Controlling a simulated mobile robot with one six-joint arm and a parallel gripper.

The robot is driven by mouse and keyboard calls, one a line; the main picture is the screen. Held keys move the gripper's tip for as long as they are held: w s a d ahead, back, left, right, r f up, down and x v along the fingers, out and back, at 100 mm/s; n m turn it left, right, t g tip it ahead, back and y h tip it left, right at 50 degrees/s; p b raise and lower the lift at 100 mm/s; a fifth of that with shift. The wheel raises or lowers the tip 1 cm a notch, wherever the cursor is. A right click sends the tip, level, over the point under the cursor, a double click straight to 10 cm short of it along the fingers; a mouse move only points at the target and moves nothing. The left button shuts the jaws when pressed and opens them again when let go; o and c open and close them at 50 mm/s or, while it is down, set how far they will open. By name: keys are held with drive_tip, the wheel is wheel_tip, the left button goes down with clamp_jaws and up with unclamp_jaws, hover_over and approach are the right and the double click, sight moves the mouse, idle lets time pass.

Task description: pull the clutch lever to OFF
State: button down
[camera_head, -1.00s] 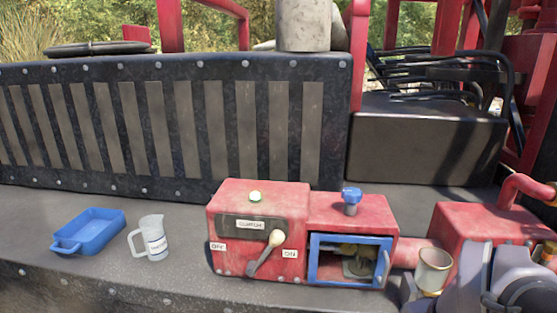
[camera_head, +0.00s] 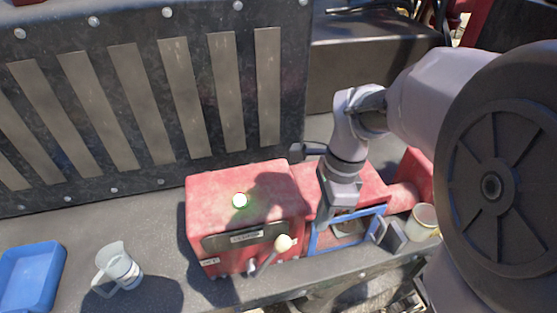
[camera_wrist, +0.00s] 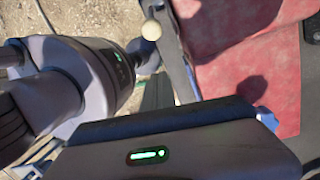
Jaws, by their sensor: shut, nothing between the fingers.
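The clutch lever (camera_head: 266,260) is on the front of the red box (camera_head: 215,190), under a dark label plate (camera_head: 247,236). It leans up and right, toward the ON side, with a cream knob (camera_head: 283,243) at its tip. The OFF label (camera_head: 210,262) is at the left of the front. My gripper (camera_head: 335,216) is shut and empty, to the right of the knob and apart from it in the head view. The knob also shows at the top of the wrist view (camera_wrist: 151,30), beyond my gripper's dark fingers (camera_wrist: 157,92). The fingertips are hard to make out.
A blue-framed opening (camera_head: 318,240) and a cup (camera_head: 423,222) are to the right. A dark ribbed wall (camera_head: 150,100) rises behind.

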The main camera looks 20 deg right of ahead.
drive_tip(key=a+f, duration=0.5)
drive_tip(key=f, duration=0.2)
drive_tip(key=shift+w, duration=0.2)
drive_tip(key=shift+f, duration=0.1)
